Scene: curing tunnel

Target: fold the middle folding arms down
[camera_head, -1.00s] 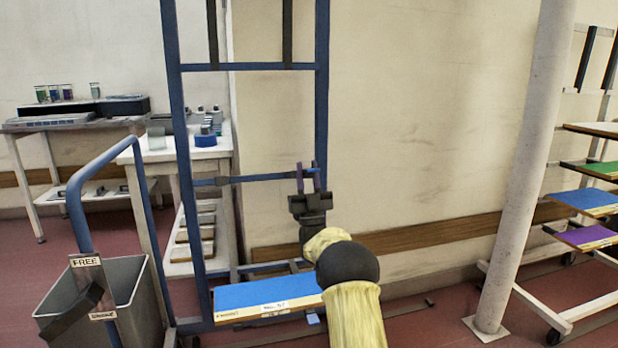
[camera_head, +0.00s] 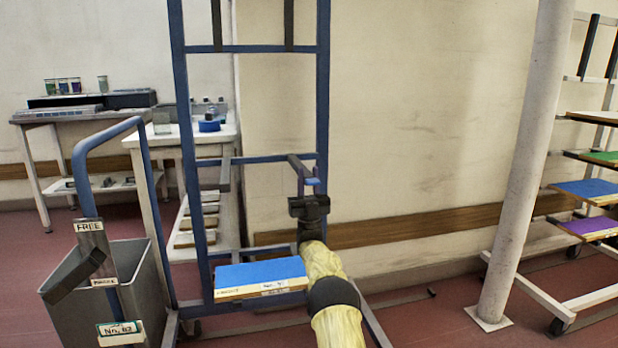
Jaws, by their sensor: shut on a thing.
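A blue upright rack frame (camera_head: 180,130) stands left of centre. At its middle crossbar (camera_head: 262,159) the left middle folding arm (camera_head: 225,174) appears to stick out toward me. The right middle folding arm (camera_head: 296,165) slants out from the bar to my gripper (camera_head: 311,184). My gripper is shut on the outer end of this arm, and its jaws partly hide that end. The upper folding arms (camera_head: 217,20) stand upright against the frame above.
A blue board (camera_head: 260,273) lies low on the rack, under my arm's left side. A grey bin (camera_head: 135,290) and blue handle stand at left. A pale pillar (camera_head: 520,170) and another rack with coloured boards (camera_head: 590,190) are at right.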

